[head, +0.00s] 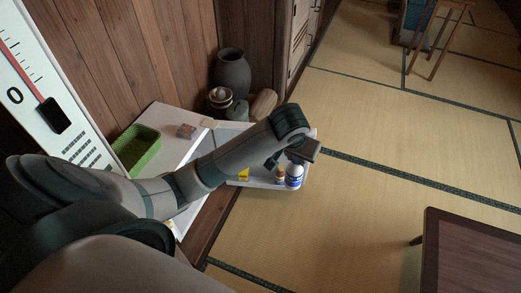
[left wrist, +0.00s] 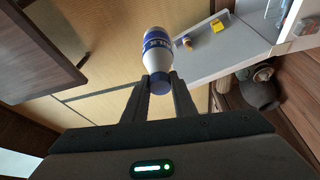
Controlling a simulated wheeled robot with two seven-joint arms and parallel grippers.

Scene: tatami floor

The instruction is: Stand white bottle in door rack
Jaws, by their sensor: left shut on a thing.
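The white bottle (head: 294,176) has a blue label and hangs upright below my left gripper (head: 300,152) in the head view. In the left wrist view, my left gripper (left wrist: 159,84) is shut on the blue cap end of the white bottle (left wrist: 157,50), whose body points away from the fingers. The white door rack (head: 262,184) holds a small orange-brown bottle (head: 280,175) and a yellow box (head: 244,174). In the left wrist view, the white bottle shows against tatami beside the rack edge (left wrist: 205,62). Whether its base touches the rack cannot be told. My right gripper is out of view.
A green basket (head: 136,150) and a small pinkish block (head: 186,131) are on the white surface at left. A dark vase (head: 232,72) and smaller pots stand by the wooden wall. A dark low table (head: 470,250) is at lower right. Open tatami lies between.

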